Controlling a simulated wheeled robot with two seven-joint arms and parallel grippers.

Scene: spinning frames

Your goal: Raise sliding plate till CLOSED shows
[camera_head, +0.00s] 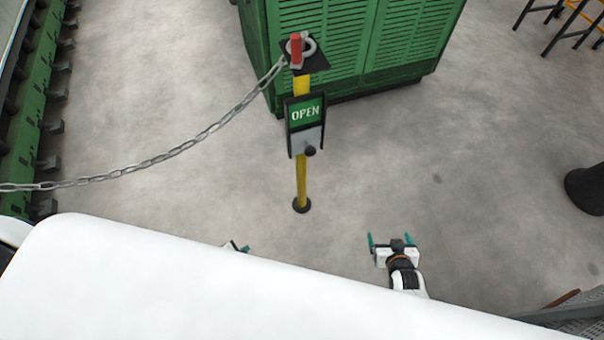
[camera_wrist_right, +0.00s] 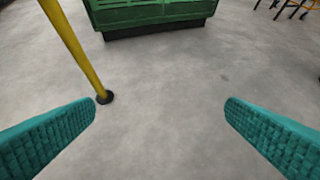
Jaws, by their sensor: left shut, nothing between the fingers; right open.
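A yellow post (camera_head: 301,180) holds a dark sign frame (camera_head: 290,118) with a green OPEN panel (camera_head: 305,113) showing in its upper part. Below it is a grey sliding plate (camera_head: 305,140) with a round black knob (camera_head: 310,151). My right gripper (camera_head: 391,239) is open and empty, to the right of the post and nearer to me. Its teal fingers also frame bare floor in the right wrist view, with the post (camera_wrist_right: 76,48) to the left. My left gripper (camera_head: 238,247) is mostly hidden behind a white surface; only its tip shows. No gripper touches the plate.
A chain (camera_head: 180,152) runs left from the post's top, beside a red pin (camera_head: 296,50). A green slatted cabinet (camera_head: 400,40) stands behind. A black round object (camera_head: 586,190) stands at the right. The floor around the post is clear.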

